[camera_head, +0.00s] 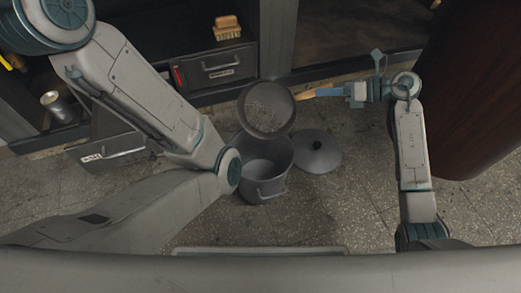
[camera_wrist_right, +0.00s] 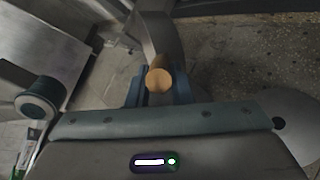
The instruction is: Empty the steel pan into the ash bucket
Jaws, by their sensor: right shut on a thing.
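The steel pan (camera_head: 267,107) is above the near floor, just beyond and partly over the far rim of the ash bucket (camera_head: 265,187). Its inside faces the head camera and looks speckled grey; I cannot tell how much ash lies in it. My right gripper (camera_head: 352,92) is shut on the pan's wooden handle (camera_head: 318,92). In the right wrist view the handle's round end (camera_wrist_right: 158,80) sits between the blue fingers (camera_wrist_right: 158,92). The bucket stands upright and open, and its visible inside looks plain grey. My left gripper is out of view; only its arm shows.
A round grey lid (camera_head: 317,152) lies on the floor right of the bucket. A drawer cabinet (camera_head: 218,68) with a yellow-brown brush (camera_head: 227,28) on top stands behind. A metal can (camera_head: 57,106) is at left. A dark brown rounded body (camera_head: 475,90) fills the right side.

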